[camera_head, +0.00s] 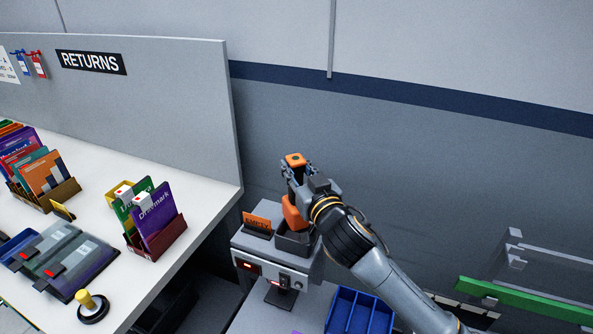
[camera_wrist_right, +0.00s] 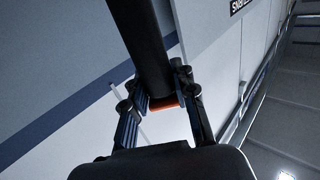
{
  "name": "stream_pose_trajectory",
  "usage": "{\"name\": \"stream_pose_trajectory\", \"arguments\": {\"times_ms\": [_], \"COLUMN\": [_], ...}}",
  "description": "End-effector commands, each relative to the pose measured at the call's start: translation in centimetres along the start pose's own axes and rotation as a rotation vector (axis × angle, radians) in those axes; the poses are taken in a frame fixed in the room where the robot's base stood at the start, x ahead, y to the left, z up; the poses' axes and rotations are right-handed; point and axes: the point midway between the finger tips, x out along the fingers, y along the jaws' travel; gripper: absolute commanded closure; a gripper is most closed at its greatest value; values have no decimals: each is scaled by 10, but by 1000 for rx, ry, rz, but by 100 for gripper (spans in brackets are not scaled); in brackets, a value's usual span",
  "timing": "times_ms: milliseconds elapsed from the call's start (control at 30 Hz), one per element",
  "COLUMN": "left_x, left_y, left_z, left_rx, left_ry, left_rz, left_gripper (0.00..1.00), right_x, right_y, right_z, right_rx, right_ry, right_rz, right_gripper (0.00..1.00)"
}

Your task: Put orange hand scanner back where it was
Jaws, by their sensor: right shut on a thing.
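The orange hand scanner (camera_head: 293,212) is upright in my right gripper (camera_head: 298,178), with orange showing above and below the fingers. The gripper is shut on it. The scanner's lower end is right over a dark open holder (camera_head: 294,246) on a grey machine; I cannot tell whether it is inside or just above. In the right wrist view only a sliver of orange scanner (camera_wrist_right: 164,102) shows between the fingers (camera_wrist_right: 160,98), below a dark bar. My left gripper is not in view.
A small orange sign (camera_head: 257,221) stands left of the holder on the grey machine (camera_head: 277,260). A blue divided bin (camera_head: 360,312) is at front right. The white table (camera_head: 205,185) with book racks and a panel marked RETURNS (camera_head: 92,62) are on the left.

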Motion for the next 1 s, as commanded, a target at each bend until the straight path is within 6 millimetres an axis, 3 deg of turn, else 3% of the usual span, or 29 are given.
{"name": "stream_pose_trajectory", "arguments": {"times_ms": [167,900,933,1000], "left_x": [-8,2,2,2], "left_y": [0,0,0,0], "left_z": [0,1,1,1], "left_rx": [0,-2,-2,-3], "left_ry": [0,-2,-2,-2], "left_rz": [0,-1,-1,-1], "left_gripper": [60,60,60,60], "right_x": [0,0,0,0], "right_y": [0,1,1,1], "right_z": [14,26,27,27], "right_rx": [0,0,0,0], "right_ry": [2,2,0,0], "right_rz": [0,1,2,1], "right_gripper": [100,100,67,53]}}
